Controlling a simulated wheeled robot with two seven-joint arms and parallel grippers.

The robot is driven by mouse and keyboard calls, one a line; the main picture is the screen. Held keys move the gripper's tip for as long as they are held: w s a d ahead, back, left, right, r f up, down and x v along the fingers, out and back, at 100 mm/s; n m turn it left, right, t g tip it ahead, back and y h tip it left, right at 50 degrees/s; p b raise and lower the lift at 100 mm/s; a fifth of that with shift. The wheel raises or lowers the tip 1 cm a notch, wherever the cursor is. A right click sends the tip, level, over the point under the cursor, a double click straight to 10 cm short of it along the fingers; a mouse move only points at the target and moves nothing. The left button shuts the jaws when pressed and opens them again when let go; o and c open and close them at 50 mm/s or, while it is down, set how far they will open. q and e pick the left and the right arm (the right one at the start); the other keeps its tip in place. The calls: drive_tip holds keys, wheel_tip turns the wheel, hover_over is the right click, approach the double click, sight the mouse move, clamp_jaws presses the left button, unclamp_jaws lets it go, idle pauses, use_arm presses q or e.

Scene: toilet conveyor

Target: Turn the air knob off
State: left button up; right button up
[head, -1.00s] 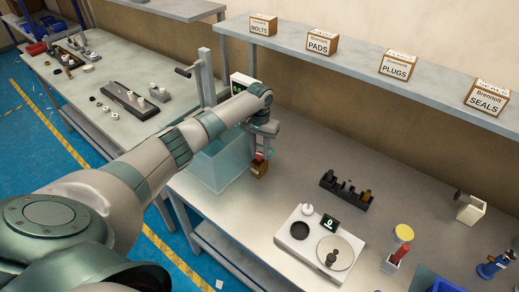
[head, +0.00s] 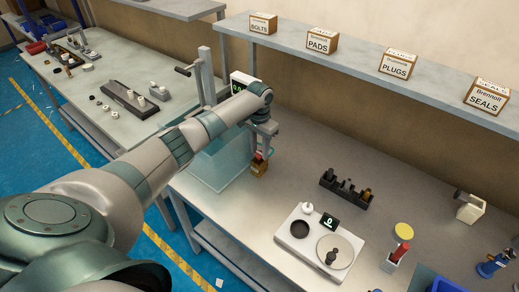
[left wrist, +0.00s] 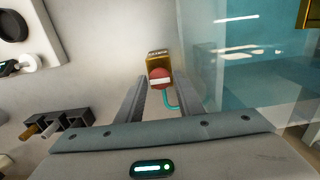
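The air knob (left wrist: 160,77) is a round red knob with a pale bar across it, on a small gold box (left wrist: 158,58) with a label on top. In the head view the box (head: 259,169) stands on the bench beside the water tank, with the red knob (head: 257,156) partly hidden by my gripper. My left gripper (left wrist: 160,86) is open, its two fingers on either side of the knob with gaps visible. In the head view the left gripper (head: 262,146) is just over the box. A teal hose curves beside the knob. My right gripper is out of view.
The clear water tank (head: 217,165) stands close to the box. A black rack (head: 345,192) and a white scale (head: 318,245) are to the right on the bench. Bare bench lies between the box and the rack. A shelf with cartons (head: 323,43) runs behind.

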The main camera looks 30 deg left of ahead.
sight(260, 152)
use_arm(q)
drive_tip(key=shift+o, duration=0.8)
drive_tip(key=shift+r, duration=0.1)
drive_tip(key=shift+r, duration=0.4)
wheel_tip(260, 152, up, 16)
drive_tip(key=b, duration=0.5)
drive_tip(key=shift+r+b, duration=0.25)
drive_tip(key=shift+b, duration=0.1)
drive_tip(key=shift+s+f, duration=0.1)
